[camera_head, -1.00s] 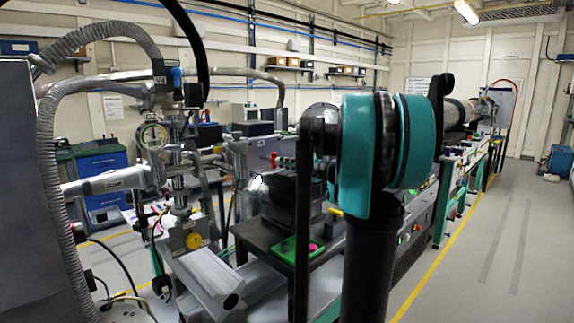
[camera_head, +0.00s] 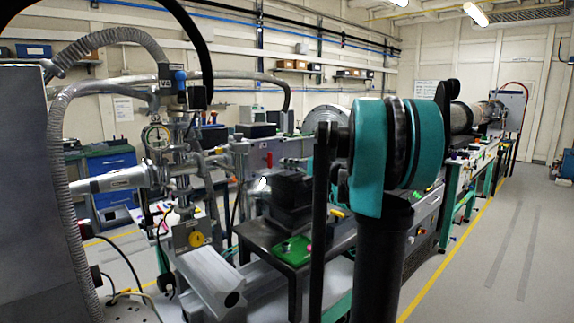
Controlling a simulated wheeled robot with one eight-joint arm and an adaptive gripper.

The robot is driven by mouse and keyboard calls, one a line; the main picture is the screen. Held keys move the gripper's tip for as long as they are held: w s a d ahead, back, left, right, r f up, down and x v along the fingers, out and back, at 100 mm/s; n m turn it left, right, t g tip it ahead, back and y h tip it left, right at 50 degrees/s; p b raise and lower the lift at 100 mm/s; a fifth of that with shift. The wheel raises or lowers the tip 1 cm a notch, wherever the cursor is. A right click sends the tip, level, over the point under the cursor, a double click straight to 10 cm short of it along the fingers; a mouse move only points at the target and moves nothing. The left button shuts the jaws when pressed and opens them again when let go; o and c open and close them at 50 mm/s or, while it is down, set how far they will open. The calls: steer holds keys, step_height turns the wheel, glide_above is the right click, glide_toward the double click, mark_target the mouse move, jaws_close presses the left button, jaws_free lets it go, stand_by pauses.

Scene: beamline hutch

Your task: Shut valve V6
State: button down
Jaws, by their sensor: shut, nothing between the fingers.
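I cannot make out a tag reading V6. A valve with a blue top (camera_head: 180,76) and a dark tag that seems to read V4 stands on the upright metal pipe assembly at left. A round gauge (camera_head: 156,136) sits below it, and a yellow round knob (camera_head: 196,239) on a metal block is near the assembly's foot. My teal and black arm fills the middle right and hides part of the bench behind it. My gripper is not visible in this view.
A grey panel (camera_head: 32,200) with ribbed hoses (camera_head: 72,190) closes off the left front. A dark table (camera_head: 262,240) with a green tray (camera_head: 291,251) stands in the middle. Open floor (camera_head: 500,255) lies at right, beyond a yellow line.

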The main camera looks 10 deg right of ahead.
steer(key=v, duration=0.9)
steer(key=shift+s+d, duration=0.25)
steer(key=shift+s, duration=0.1)
steer(key=s+a+f+n+g+h, duration=0.2)
steer(key=s+a+f, duration=0.25)
steer(key=f, duration=0.35)
steer(key=s+a+f+n+g+h, duration=0.1)
steer(key=s+a+f+g, duration=0.3)
steer(key=f, duration=0.3)
steer(key=s+a+f+n+g+h, duration=0.1)
steer(key=s+a+f+n+h, duration=0.1)
steer(key=s+a+f, duration=0.45)
steer(key=s+d+f+n+g+h, duration=0.1)
steer(key=s+d+f+n+h, duration=0.1)
steer(key=s+f, duration=0.5)
steer(key=s+d+f+n+g+h, duration=0.1)
steer(key=s+d+f+n+h, duration=0.1)
steer(key=s+d+f+h, duration=0.3)
step_height(320, 180, down, 4)
steer(key=shift+s+r+n, duration=0.15)
steer(key=shift+s+n, duration=0.15)
steer(key=shift+s, duration=0.7)
steer(key=c, duration=2.2)
jaws_free()
steer(key=shift+a, duration=0.1)
